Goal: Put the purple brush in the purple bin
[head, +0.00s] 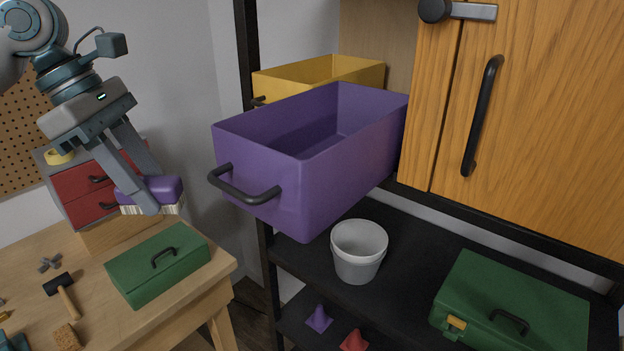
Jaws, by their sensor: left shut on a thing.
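My left gripper (140,190) comes in from the upper left, pointing down. It is shut on the purple brush (166,189), which has pale bristles facing down, and holds it above the workbench. The purple bin (265,162) is to the right of the brush, pulled out from the shelf unit, with its open top showing and a black handle on its front. The inside that I can see is empty. The brush is apart from the bin. My right gripper is not in view.
A yellow bin (320,75) is behind the purple bin. A wooden cabinet door (540,130) is at the right. Below are a white bucket (358,250) and a green case (510,305). The workbench (190,295) holds a green toolbox (157,263), a hammer (62,290) and red drawers (85,185).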

